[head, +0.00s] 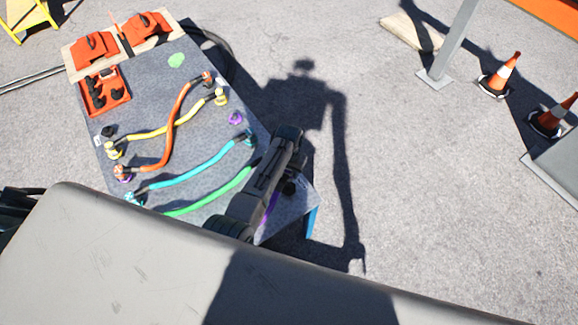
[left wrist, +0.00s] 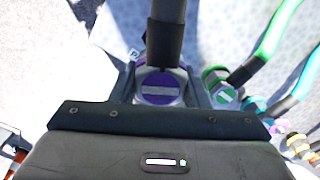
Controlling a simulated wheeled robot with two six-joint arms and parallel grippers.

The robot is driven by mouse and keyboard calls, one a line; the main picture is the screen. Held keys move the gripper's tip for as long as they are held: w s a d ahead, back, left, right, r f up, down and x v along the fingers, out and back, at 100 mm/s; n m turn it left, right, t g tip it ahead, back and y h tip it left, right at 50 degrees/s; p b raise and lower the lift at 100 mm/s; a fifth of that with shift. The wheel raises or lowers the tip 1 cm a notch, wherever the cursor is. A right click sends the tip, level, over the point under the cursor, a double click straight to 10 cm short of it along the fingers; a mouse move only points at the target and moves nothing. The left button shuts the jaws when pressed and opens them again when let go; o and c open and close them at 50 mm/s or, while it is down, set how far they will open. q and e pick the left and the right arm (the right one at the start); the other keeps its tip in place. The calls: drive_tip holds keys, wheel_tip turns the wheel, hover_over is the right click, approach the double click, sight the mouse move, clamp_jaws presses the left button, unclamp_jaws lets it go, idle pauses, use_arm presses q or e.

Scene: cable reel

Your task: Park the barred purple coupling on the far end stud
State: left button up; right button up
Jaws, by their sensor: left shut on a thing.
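The barred purple coupling (left wrist: 160,90) is between the jaws of my left gripper (left wrist: 160,98) in the left wrist view. It is purple with a pale bar on its face, and a dark cable sleeve rises from it. The jaws are shut on it. In the head view my left gripper (head: 288,183) is over the near right part of the grey board (head: 190,140), and its arm hides much there. A piece of purple cable (head: 270,207) shows beside it. A purple stud-like piece (head: 235,118) without a cable stands farther up the board's right side. My right gripper is not seen.
A green coupling (left wrist: 218,90) sits close beside the right jaw. Green (head: 215,192), cyan (head: 195,170), yellow (head: 165,130) and orange (head: 180,120) cables cross the board. A red tray (head: 103,92) and red blocks lie at its far end.

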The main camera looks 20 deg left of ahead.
sight(289, 185)
use_arm(q)
wheel_tip(289, 185, down, 6)
drive_tip(key=b, duration=0.6)
drive_tip(key=shift+w+f, duration=0.1)
drive_tip(key=shift+f, duration=0.05)
drive_tip(key=shift+f+b, duration=0.55)
drive_tip(key=shift+f, duration=0.25)
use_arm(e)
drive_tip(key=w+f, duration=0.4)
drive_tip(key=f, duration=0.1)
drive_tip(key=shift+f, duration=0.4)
use_arm(q)
drive_tip(key=shift+p, duration=0.7)
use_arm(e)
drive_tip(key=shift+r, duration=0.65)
use_arm(q)
drive_tip(key=shift+f+b, duration=0.35)
drive_tip(key=shift+f, duration=0.15)
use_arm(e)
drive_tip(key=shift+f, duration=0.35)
use_arm(q)
drive_tip(key=o, duration=1.2)
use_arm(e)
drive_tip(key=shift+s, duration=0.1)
